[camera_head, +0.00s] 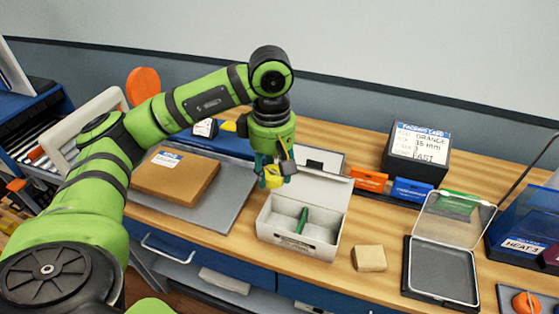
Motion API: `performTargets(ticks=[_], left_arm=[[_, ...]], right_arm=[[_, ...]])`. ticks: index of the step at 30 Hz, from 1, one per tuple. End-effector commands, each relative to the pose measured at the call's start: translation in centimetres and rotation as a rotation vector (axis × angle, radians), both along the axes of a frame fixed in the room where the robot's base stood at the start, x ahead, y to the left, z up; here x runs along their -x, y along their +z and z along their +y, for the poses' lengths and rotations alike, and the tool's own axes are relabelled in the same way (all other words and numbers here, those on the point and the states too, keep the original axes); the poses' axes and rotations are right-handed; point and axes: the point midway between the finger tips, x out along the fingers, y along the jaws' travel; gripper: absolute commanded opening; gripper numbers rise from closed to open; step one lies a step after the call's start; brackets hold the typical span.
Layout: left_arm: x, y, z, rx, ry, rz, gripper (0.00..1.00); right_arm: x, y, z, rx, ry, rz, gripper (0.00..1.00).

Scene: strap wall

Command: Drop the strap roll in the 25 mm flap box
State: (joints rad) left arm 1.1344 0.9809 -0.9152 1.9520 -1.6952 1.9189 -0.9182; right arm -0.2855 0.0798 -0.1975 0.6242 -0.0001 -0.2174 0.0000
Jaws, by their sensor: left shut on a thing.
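My left gripper (273,175) points down and is shut on a small yellow thing, which looks like the strap roll (272,179). The fingers partly hide it. An open white flap box (328,247) stands on the table just below and to the right of the gripper in the picture. Its flap is raised at the back, and a green piece (302,220) stands inside it. The roll appears above the box's back left corner, and I cannot tell the height gap. The box's size marking is not readable. My right gripper is not in view.
A black box with an order card (421,142) stands behind orange (369,179) and blue (411,191) labelled blocks. A tan block (369,258) and an open clear-lidded case (441,270) are to the right.

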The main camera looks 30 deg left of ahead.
Motion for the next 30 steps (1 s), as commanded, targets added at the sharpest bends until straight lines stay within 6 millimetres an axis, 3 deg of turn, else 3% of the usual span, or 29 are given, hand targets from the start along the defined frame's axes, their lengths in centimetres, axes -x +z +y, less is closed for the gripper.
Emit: performTargets(ticks=[3,7,14,18,23,24,26,30], left_arm=[[0.1,-1.4,0.0,-0.001,0.0,0.003,0.17],[0.1,-2.9,0.0,-0.001,-0.001,0.003,0.17],[0.1,-5.2,0.0,0.0,0.0,0.002,0.17],[0.0,-5.5,0.0,0.0,-0.001,0.0,0.17],[0.0,-5.5,0.0,0.0,-0.001,0.0,0.17],[0.0,-5.5,0.0,0.0,-0.001,0.0,0.49],[0.0,-5.5,0.0,0.0,-0.001,0.0,0.72],[0.0,-5.5,0.0,-0.001,-0.001,0.0,0.72]], right_arm=[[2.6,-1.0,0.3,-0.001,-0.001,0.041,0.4],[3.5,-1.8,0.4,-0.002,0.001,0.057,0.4],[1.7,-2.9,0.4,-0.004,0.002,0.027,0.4],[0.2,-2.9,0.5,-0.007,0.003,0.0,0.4],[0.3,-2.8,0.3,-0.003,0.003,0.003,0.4],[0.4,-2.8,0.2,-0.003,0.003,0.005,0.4],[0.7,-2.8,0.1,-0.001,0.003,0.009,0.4],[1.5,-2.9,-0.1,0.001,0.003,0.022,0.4]])
